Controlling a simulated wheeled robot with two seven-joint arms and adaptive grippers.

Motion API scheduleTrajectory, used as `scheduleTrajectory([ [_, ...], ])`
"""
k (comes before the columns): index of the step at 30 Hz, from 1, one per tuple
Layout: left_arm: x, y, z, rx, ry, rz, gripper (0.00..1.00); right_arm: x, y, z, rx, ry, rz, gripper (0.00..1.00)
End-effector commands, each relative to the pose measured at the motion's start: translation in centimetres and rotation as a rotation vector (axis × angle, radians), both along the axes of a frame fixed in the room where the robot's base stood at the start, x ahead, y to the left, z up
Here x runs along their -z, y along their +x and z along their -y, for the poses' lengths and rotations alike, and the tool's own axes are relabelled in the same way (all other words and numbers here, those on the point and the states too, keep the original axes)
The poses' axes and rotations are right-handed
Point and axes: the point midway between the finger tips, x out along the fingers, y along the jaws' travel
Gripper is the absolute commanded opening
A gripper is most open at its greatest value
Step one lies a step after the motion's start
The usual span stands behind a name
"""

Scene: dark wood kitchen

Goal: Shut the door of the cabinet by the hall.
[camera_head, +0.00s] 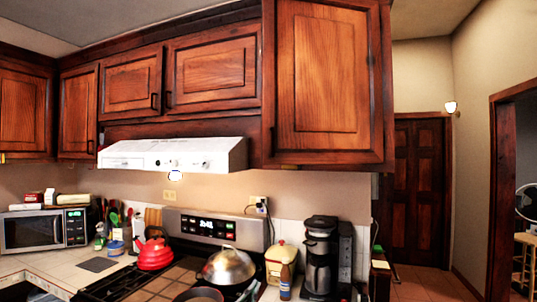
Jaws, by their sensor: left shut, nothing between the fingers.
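The cabinet by the hall (325,80) is the tall wooden wall cabinet right of the range hood, at the edge of the hall opening. The front looks flush or nearly so; I cannot tell whether a small gap is left. The cabinet's inside is hidden. I can make out neither my left nor my right gripper in this view, and nothing is seen touching the cabinet.
A white range hood (172,154) juts out left of the cabinet. Below are a stove with a red kettle (155,253) and a domed lid (229,267), and a coffee maker (320,257). A microwave (40,230) stands at left. The hall with a dark door (417,190) lies right.

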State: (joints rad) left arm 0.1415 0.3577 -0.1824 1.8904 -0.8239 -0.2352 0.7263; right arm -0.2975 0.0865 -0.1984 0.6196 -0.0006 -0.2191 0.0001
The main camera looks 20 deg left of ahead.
Motion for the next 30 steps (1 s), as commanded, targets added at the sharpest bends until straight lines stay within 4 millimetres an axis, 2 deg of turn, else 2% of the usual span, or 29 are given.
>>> scheduleTrajectory([
  [1, -2.6, 0.1, 0.5, 0.027, 0.023, 0.054, 0.00, 0.0, 0.0, 0.0, 0.000, 0.000, 0.000, 0.00],
  [3, -5.9, 0.1, 1.4, 0.071, 0.055, 0.123, 0.00, -0.1, 0.0, -0.1, 0.000, 0.001, 0.000, 0.00],
  [9, -14.0, -0.9, 4.3, 0.198, 0.167, 0.288, 0.00, -0.1, -0.1, -0.1, 0.000, 0.001, 0.000, 0.00],
  [12, -17.4, -1.7, 5.7, 0.261, 0.232, 0.353, 0.00, -0.2, -0.1, -0.2, 0.000, 0.002, -0.001, 0.00],
  [21, -25.2, -4.5, 9.5, 0.420, 0.460, 0.470, 0.00, -0.3, -0.1, -0.3, 0.001, 0.003, -0.002, 0.00],
  [30, -30.2, -6.7, 11.6, 0.510, 0.712, 0.473, 0.00, -0.4, -0.1, -0.4, 0.001, 0.004, -0.002, 0.00],
])
